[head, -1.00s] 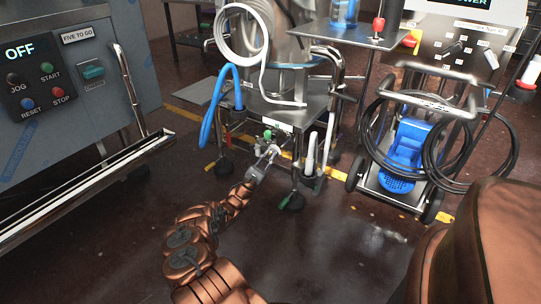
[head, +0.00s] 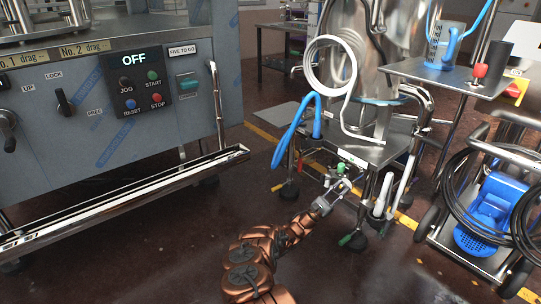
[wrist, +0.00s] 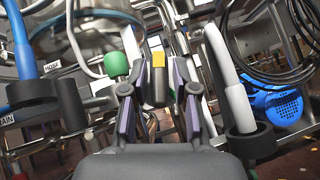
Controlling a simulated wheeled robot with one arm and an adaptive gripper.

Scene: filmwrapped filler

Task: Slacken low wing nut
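My gripper (head: 332,196) is at the lower front of the steel stand in the head view. In the wrist view my gripper (wrist: 158,82) has its two fingers apart, with a dark cylindrical piece with a yellow top (wrist: 158,62) showing between them. I cannot tell whether the fingers touch it, or whether it is the wing nut. A round green knob (wrist: 116,64) is just left of the fingers; the green knob also shows in the head view (head: 341,168). No wing shape is clear in either view.
A blue hose (wrist: 22,50) in a dark holder is at left in the wrist view, and a white tube (wrist: 238,100) in a dark holder is at right. The steel stand (head: 375,152) has legs close by. A blue pump cart (head: 490,205) stands right. Floor in front is clear.

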